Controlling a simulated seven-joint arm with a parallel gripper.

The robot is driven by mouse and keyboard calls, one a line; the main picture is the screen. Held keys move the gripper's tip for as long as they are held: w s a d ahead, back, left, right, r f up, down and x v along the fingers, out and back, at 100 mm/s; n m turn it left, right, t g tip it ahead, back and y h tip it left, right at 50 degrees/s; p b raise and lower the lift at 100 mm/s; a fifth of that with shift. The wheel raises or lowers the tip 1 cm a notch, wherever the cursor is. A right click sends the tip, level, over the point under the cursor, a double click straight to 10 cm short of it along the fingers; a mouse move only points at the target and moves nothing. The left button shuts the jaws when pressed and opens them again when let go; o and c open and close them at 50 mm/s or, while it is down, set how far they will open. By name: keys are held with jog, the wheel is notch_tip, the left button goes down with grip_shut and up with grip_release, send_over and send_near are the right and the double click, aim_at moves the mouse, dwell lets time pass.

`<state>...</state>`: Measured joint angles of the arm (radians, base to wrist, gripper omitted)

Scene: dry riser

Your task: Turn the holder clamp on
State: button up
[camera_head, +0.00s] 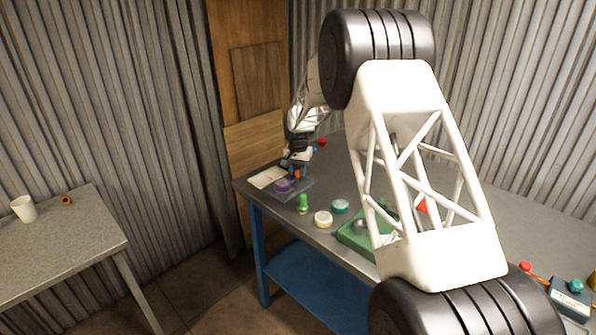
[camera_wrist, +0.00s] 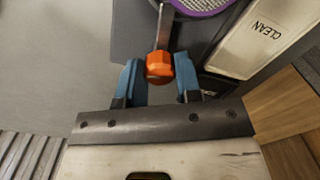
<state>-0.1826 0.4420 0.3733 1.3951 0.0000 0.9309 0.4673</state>
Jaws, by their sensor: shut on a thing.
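The holder clamp has an orange knob (camera_wrist: 159,67) on a grey metal stem, seen in the wrist view. The stem runs up to a round part with a purple rim (camera_wrist: 203,6), cut off by the top edge. My gripper (camera_wrist: 158,76) has its two blue fingers on either side of the knob and is shut on it. In the head view, the knob (camera_head: 297,174) and the purple part (camera_head: 283,185) are small, on a dark base at the table's far left end, with my gripper (camera_head: 298,165) right at the knob.
A pale tray marked CLEAN (camera_wrist: 262,38) lies close on the right in the wrist view. On the table, a green bottle (camera_head: 302,203), a cream round (camera_head: 323,219), a teal round (camera_head: 340,206) and a green device (camera_head: 352,238) stand nearer. My arm hides part of the table.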

aim_at(298, 171)
dwell(0.8)
jog(key=o, duration=0.9)
jog(key=shift+r, duration=3.9)
